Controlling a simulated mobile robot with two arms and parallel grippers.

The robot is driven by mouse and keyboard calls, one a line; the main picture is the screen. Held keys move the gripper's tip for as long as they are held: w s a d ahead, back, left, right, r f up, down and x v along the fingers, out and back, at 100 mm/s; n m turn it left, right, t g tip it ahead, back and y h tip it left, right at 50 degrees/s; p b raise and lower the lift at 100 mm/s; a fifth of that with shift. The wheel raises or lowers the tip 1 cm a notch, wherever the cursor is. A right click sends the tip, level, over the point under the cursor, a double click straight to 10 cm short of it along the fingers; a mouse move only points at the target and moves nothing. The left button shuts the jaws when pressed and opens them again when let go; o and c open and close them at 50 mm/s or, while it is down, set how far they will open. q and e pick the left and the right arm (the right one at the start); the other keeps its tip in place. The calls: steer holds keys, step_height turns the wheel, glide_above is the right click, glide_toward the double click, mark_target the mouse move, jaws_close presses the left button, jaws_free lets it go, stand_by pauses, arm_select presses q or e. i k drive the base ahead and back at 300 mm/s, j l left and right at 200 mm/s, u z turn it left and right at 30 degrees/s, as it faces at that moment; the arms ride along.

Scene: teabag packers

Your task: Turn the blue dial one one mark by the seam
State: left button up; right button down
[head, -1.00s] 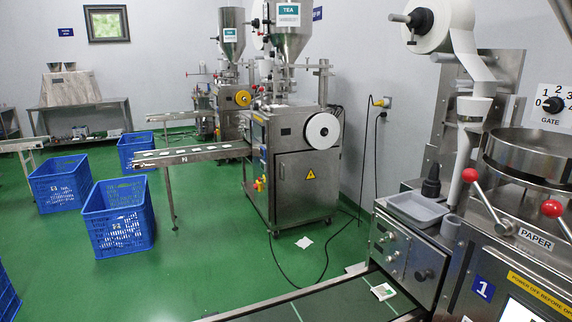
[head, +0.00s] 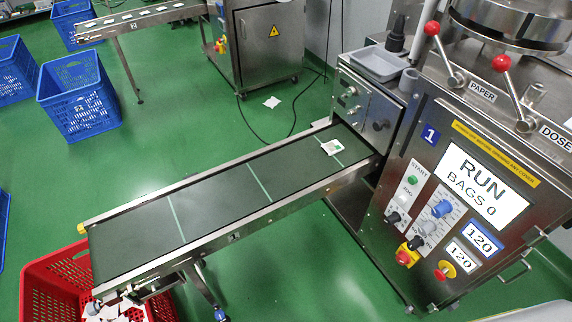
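The blue dial (head: 442,208) is on the front panel of the machine marked 1 (head: 431,134), below its screen (head: 483,189), which reads RUN, BAGS 0. A scale plate with small marks lies beside the dial. The lettering and the dial's exact pointing are too small to read, so I cannot tell which control is named for the seam. A grey dial (head: 429,227) sits just below it, and a black knob (head: 393,218) lies to the left. Neither of my grippers is in view.
A green START button (head: 412,180) and a red-and-yellow stop button (head: 405,254) are near the dials. Red-ball levers (head: 432,28) stand above. A conveyor (head: 215,195) carries a teabag packet (head: 332,147) left, toward a red crate (head: 45,285).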

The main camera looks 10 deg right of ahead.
mark_target(444, 206)
steer(key=z, duration=1.65)
